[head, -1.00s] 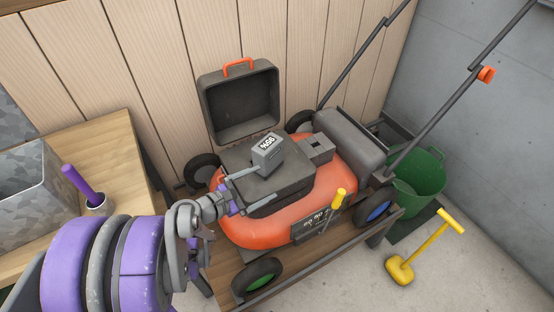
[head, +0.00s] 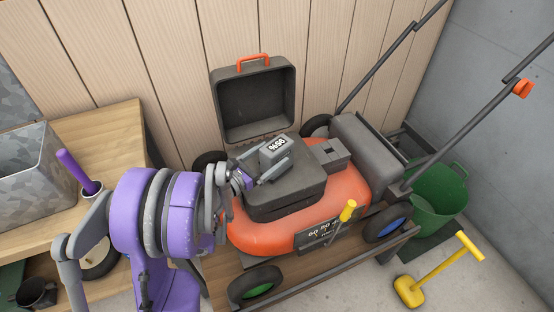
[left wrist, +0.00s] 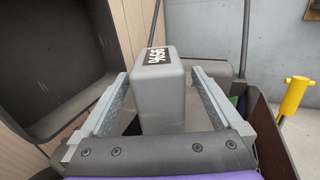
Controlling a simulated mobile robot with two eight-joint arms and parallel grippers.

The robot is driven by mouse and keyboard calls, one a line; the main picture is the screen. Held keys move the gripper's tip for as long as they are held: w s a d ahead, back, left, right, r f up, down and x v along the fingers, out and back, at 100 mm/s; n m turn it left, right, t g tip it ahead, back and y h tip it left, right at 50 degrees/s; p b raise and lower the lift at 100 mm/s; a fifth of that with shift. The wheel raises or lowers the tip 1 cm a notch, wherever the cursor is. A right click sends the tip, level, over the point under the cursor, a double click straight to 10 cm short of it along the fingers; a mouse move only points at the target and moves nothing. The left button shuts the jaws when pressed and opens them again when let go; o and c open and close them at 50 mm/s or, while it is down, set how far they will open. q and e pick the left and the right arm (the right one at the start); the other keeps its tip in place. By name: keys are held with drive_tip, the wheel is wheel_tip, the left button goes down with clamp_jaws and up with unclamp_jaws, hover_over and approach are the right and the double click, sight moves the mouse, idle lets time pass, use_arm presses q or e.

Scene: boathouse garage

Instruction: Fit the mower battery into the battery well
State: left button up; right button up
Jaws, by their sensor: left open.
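The mower battery (head: 276,148) is a grey block with a black-and-white label on top. It stands at the dark top housing (head: 290,190) of the orange mower (head: 262,232). In the left wrist view the battery (left wrist: 160,95) rises upright between my fingers. My left gripper (head: 272,157) is open, with one finger on each side of the battery and a visible gap at both sides in the left wrist view. The battery's lower part and the battery well are hidden, so I cannot tell how deep it sits. My right gripper is not in view.
An open dark lid with an orange handle (head: 253,97) stands behind the housing. A yellow-knobbed key (head: 347,212) is at the mower's front. A metal bin (head: 35,165) sits on the left bench. A green bucket (head: 435,200) and yellow mallet (head: 410,290) are at right.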

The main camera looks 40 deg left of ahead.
use_arm(q)
drive_tip(key=w, duration=0.3)
drive_tip(key=shift+w+d+f, duration=0.15)
clamp_jaws()
idle(0.3)
